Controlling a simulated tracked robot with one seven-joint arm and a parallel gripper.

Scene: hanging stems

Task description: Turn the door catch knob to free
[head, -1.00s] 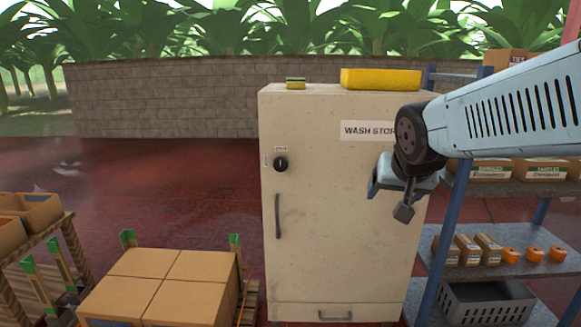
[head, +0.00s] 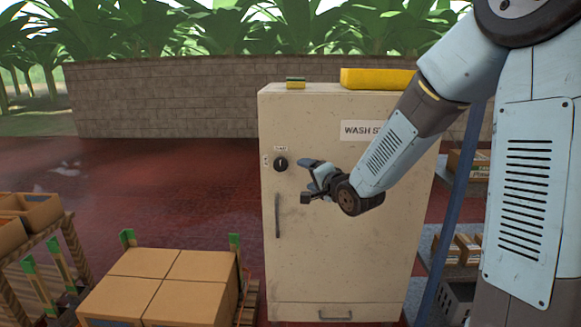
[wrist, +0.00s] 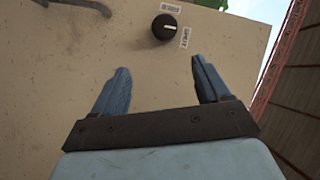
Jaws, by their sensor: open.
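The door catch knob (head: 281,164) is a round black knob on the upper left of the cream cabinet door (head: 340,240), with small labels above and to its left. In the wrist view the knob (wrist: 164,27) lies beyond the fingertips, with a label on its top side and another on its right. My gripper (head: 306,180) is just right of the knob in the head view, apart from it. In the wrist view my gripper (wrist: 160,78) is open and empty, its two blue fingers spread. The label wording is too small to read surely.
A dark vertical handle (head: 277,215) is below the knob. A yellow block (head: 376,78) and a small green-yellow sponge (head: 295,83) lie on the cabinet top. Stacked cartons (head: 170,285) stand front left, shelving (head: 455,225) at right.

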